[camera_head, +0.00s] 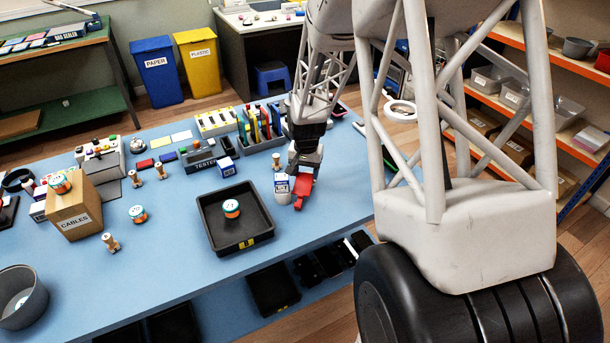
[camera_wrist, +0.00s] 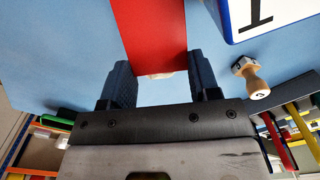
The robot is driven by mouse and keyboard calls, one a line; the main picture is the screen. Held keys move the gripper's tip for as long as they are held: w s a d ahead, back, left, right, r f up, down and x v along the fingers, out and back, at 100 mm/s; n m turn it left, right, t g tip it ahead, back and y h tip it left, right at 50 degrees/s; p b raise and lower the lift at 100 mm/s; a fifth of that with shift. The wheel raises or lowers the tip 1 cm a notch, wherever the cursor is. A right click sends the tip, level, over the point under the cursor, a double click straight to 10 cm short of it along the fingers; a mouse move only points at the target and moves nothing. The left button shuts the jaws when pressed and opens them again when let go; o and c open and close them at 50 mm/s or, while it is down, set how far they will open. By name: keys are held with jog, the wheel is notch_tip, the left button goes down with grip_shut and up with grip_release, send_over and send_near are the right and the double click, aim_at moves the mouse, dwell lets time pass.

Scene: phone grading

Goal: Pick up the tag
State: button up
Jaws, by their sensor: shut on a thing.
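The tag is a flat red strip (camera_head: 301,190) at the end of my arm in the head view. It also shows in the wrist view as a broad red strip (camera_wrist: 150,30) reaching from the top edge down between the fingers. My gripper (camera_head: 305,170) is shut on it near one end. In the wrist view, the two dark fingers of my gripper (camera_wrist: 162,76) stand on either side of the tag. Whether the tag touches the blue table cannot be told.
A white container (camera_head: 282,190) stands close left of the tag. A black tray (camera_head: 253,212) holding a tape roll (camera_head: 231,208) lies further left. Behind are a tester (camera_head: 205,158) and a rack of colored items (camera_head: 262,125). Table in front of the tag is clear.

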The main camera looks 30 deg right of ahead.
jog(key=shift+r, duration=0.65)
notch_tip(320, 180, up, 2)
jog(key=shift+s, duration=0.1)
jog(key=s+a+r, duration=0.1)
jog(key=s+a, duration=0.3)
jog(key=s, duration=1.1)
jog(key=shift+a+r, duration=0.15)
jog(key=shift+s, duration=0.1)
jog(key=w+a+r+n, duration=0.2)
jog(key=w+a+r, duration=0.2)
jog(key=w, duration=0.9)
jog(key=w+a+r+n, duration=0.3)
jog(key=w+a+r, duration=0.2)
jog(key=w, duration=0.9)
jog(key=w+a+r+n, duration=0.3)
jog(key=w+r, duration=0.4)
jog(key=w, duration=0.6)
jog(key=shift+w+a+r, duration=0.2)
jog(key=shift+a+r, duration=0.2)
jog(key=shift+a, duration=0.25)
jog(key=shift+s, duration=0.1)
